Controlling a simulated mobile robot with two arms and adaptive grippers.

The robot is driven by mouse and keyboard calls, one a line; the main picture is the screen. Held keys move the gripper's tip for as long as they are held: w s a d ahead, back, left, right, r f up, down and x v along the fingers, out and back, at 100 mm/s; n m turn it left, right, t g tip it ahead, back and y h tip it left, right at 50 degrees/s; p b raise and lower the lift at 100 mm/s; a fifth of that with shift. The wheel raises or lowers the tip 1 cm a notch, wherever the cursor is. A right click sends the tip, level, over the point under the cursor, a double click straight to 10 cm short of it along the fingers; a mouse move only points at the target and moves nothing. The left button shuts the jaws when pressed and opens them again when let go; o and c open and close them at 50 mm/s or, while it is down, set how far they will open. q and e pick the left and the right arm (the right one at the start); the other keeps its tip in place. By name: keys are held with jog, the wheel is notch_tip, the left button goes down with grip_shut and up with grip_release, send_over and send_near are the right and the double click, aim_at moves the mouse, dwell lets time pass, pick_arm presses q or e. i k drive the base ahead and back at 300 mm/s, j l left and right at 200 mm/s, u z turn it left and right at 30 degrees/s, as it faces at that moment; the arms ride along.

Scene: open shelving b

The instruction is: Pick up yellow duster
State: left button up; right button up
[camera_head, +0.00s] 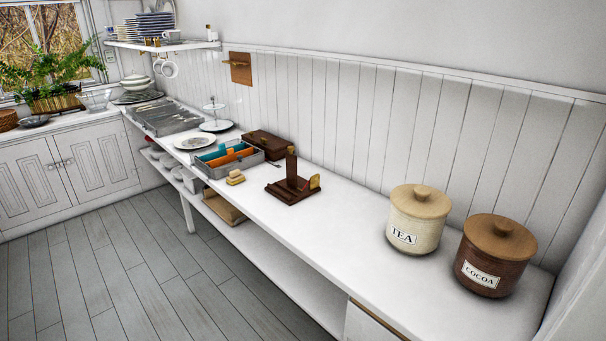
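A small pale yellow object (235,178) lies near the front edge of the white counter (335,225), just in front of the grey tray. It looks like a folded yellow duster, but it is too small to be sure. It appears to lie free, with nothing on top of it. Neither of my grippers shows in the head view.
A grey tray (215,171) with teal and orange items stands behind the yellow object. A dark wooden stand (285,193) is to its right. TEA (418,222) and COCOA (492,258) canisters stand further right. The counter between stand and canisters is clear.

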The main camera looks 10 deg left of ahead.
aim_at(236, 177)
jog(key=i+j+z, duration=0.2)
jog(key=j+z, duration=0.25)
jog(key=j, duration=0.25)
jog(key=j+z, duration=0.5)
jog(key=j, duration=0.2)
jog(key=j+z, duration=0.45)
jog(key=j, duration=0.3)
